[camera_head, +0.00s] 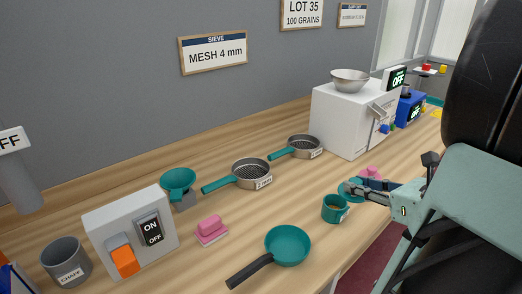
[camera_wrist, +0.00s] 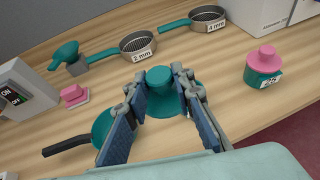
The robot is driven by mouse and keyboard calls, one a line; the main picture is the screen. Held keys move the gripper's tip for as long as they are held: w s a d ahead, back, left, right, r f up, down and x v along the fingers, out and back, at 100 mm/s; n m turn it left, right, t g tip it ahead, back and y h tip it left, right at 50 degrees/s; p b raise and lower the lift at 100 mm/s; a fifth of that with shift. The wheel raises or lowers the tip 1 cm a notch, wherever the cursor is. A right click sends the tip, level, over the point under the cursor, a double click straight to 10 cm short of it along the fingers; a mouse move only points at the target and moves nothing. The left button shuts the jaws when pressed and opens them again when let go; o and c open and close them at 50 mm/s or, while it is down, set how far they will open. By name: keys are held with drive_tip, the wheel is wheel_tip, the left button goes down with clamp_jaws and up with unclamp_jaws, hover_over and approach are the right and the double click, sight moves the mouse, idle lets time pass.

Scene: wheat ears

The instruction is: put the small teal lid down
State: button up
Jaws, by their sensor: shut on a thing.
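My gripper (camera_head: 356,188) is shut on the small teal lid (camera_wrist: 165,88). In the wrist view the lid sits between the blue-padded fingers; in the head view a sliver of it shows at the fingertips. An open teal cup (camera_head: 335,209), with a label and brownish contents, stands just left of and below the fingertips in the head view. It is not clearly seen in the wrist view. I cannot tell the lid's height above the table.
A labelled teal cup with a pink lid (camera_wrist: 263,65) stands right of my gripper. A teal pan (camera_head: 288,245) lies left. Behind are the 2 mm sieve (camera_head: 252,174) and 4 mm sieve (camera_head: 304,146). A pink block (camera_head: 211,229) and switch box (camera_head: 130,230) stand further left.

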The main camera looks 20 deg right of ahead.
drive_tip(key=w, duration=0.1)
drive_tip(key=w+f, duration=0.1)
drive_tip(key=w+d+f, duration=0.1)
drive_tip(key=w, duration=0.1)
drive_tip(key=shift+w+f, duration=0.1)
drive_tip(key=shift+f, duration=0.1)
drive_tip(key=shift+w+d+f+b, duration=0.2)
drive_tip(key=shift+w+f, duration=0.5)
drive_tip(key=shift+f, duration=0.7)
drive_tip(key=shift+w+d+f+b, duration=0.2)
drive_tip(key=shift+w+f, duration=0.5)
drive_tip(key=shift+f, duration=0.65)
drive_tip(key=shift+w+d+f+b, duration=0.2)
drive_tip(key=shift+w+f, duration=0.5)
drive_tip(key=shift+f, duration=0.7)
drive_tip(key=shift+f, duration=0.25)
drive_tip(key=o, duration=0.9)
drive_tip(key=shift+r, duration=0.1)
drive_tip(key=shift+r, duration=0.15)
